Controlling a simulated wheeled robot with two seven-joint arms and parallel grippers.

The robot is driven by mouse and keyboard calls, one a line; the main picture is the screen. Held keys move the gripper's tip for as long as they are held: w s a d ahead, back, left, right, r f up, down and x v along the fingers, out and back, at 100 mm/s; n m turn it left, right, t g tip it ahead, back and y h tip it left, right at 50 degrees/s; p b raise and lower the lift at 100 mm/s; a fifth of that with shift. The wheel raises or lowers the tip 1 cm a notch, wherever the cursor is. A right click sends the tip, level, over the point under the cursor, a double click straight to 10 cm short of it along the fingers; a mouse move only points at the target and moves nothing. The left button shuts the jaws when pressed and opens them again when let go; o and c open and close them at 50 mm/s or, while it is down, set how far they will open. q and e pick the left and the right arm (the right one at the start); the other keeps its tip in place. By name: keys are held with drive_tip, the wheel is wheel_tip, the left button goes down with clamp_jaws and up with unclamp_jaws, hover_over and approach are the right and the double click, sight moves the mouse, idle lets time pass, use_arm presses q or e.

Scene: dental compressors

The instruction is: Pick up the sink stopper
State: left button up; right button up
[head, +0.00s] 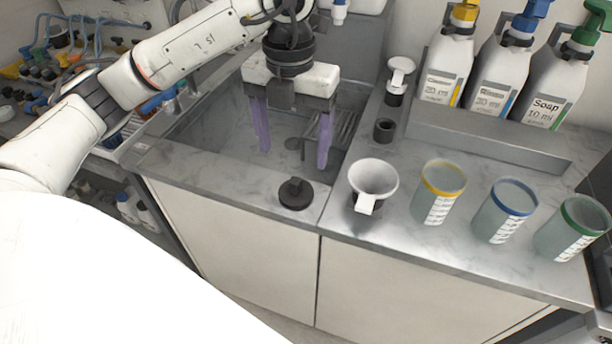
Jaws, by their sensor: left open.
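The sink stopper (296,193), a black disc with a raised knob, sits on the metal counter rim in front of the sink. My left gripper (292,152) is open and empty, with its two purple fingers pointing down. In the picture it is over the sink basin (205,142), behind the stopper and apart from it. My right gripper is not in view.
A white funnel-like cup (373,180) stands right of the stopper. Beakers with yellow (438,192), blue (504,212) and green (573,229) rims follow along the counter. Pump bottles (446,68) stand on a raised ledge behind. The counter left of the stopper is clear.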

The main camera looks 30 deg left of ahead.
sight(296, 180)
use_arm(q)
drive_tip(key=shift+s+f, duration=0.2)
drive_tip(key=shift+f, duration=0.4)
drive_tip(key=shift+s+f, duration=0.15)
drive_tip(key=shift+f, duration=0.45)
drive_tip(key=f, duration=0.2)
drive_tip(key=d+f, duration=0.1)
drive_tip(key=f, duration=0.1)
drive_tip(key=shift+s+f+p, duration=0.15)
drive_tip(key=shift+f+p, duration=0.25)
drive_tip(key=shift+f, duration=0.5)
drive_tip(key=c, duration=1.1)
